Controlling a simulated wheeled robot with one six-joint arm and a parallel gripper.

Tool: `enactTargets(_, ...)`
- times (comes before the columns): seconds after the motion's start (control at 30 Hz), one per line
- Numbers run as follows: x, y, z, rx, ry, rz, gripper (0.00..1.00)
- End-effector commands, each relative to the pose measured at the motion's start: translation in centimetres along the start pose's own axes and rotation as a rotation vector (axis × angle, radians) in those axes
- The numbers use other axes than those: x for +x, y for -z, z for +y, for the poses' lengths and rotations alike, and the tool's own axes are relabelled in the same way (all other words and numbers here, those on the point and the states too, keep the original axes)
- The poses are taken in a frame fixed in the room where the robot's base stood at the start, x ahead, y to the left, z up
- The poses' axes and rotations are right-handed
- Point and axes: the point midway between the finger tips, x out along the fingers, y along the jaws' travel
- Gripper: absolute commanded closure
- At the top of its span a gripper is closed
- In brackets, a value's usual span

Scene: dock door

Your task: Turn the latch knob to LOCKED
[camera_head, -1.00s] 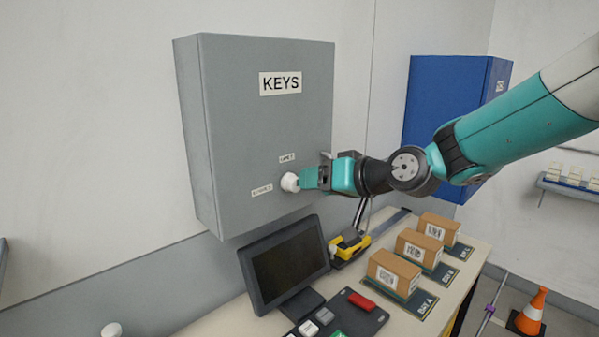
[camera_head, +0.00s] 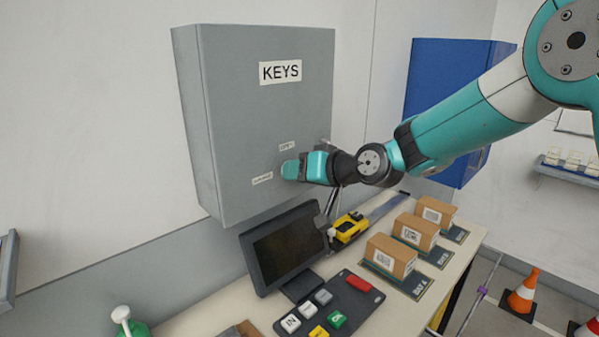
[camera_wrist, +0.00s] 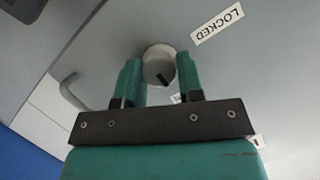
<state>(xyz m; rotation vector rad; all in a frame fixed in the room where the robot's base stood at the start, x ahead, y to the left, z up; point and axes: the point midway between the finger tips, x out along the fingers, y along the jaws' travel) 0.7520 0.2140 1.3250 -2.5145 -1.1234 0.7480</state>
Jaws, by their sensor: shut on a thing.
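The latch knob (camera_wrist: 158,66) is a pale round knob on the front of the grey KEYS cabinet (camera_head: 265,115). In the wrist view it sits between my two green fingers, with a dark mark on its lower part. My gripper (camera_wrist: 158,72) is shut on it. In the head view my gripper (camera_head: 288,170) is against the cabinet front and covers the knob. A LOCKED label (camera_wrist: 217,25) is to the upper right of the knob in the wrist view. In the head view, one small label (camera_head: 262,178) is left of my fingers and another (camera_head: 286,146) is above them.
Below the cabinet, a desk holds a dark monitor (camera_head: 284,248), a button panel (camera_head: 335,305), a yellow device (camera_head: 349,227) and boxes (camera_head: 391,254). A blue cabinet (camera_head: 455,85) hangs to the right. An orange cone (camera_head: 523,290) stands on the floor.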

Motion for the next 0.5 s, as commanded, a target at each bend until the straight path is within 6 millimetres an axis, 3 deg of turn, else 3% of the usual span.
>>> enactTargets(0.5, 0.26, -0.45, 0.2, -0.125, -0.049, 0.007, 0.89)
